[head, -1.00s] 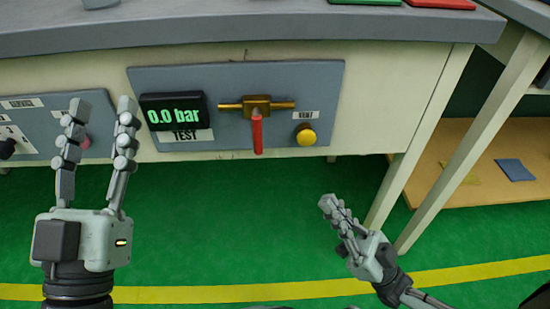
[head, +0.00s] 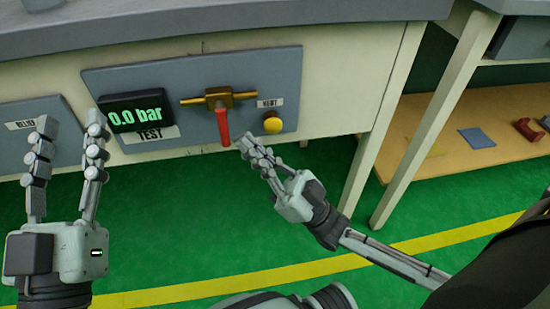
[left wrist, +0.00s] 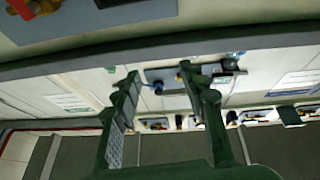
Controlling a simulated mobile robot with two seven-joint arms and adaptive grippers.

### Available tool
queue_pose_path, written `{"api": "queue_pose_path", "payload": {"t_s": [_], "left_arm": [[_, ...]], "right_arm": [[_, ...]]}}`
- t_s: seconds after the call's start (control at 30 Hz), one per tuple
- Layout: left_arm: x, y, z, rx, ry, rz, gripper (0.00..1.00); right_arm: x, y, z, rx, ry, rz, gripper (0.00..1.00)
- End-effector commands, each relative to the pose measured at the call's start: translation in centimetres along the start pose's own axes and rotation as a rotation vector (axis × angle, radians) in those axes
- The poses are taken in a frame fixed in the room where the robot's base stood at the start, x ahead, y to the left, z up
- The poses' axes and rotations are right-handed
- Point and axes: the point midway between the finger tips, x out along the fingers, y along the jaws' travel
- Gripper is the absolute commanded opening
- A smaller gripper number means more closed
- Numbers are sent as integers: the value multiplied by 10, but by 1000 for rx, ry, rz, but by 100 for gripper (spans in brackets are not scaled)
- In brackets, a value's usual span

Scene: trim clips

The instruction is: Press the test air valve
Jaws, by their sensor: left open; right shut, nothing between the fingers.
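The test air valve is a brass body (head: 219,97) on a grey panel, with its red lever (head: 223,128) pointing down. A display (head: 135,112) reading 0.0 bar and a TEST label (head: 150,135) are to its left. My right gripper (head: 245,145) is shut and empty, its fingertips just below and right of the lever's lower end in the picture; I cannot tell if they touch. My left gripper (head: 72,120) is open and empty, upright left of the display. Its spread fingers also show in the left wrist view (left wrist: 160,82).
A yellow VENT knob (head: 272,122) is right of the lever, just above my right gripper. A RELIEF panel (head: 20,140) is behind my left gripper. The bench top (head: 200,28) overhangs the panels. A bench leg (head: 392,130) and wooden shelf (head: 440,150) are at right.

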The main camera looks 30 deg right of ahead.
Motion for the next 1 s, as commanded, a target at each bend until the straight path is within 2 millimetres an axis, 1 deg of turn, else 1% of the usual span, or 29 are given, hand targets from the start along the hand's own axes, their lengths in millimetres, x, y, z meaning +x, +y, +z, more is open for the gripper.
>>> {"api": "queue_pose_path", "payload": {"t_s": [0.1, 0.2, 0.63, 0.8, 1.0], "left_arm": [[1, 0, -3, 2, 21, 1, 42], [2, 0, -5, 4, 31, 2, 42], [3, -2, -3, 10, 42, 3, 42], [0, -4, -19, 17, 147, 0, 42], [-1, -5, -29, 19, 210, -1, 42]], "right_arm": [[6, 0, 6, 0, 1, -1, 0], [8, 0, 8, 0, 0, -1, 0], [7, -1, 10, 4, 9, 3, 0], [7, -2, 12, 19, 41, 19, 0], [8, -3, 13, 30, 63, 29, 0]]}}
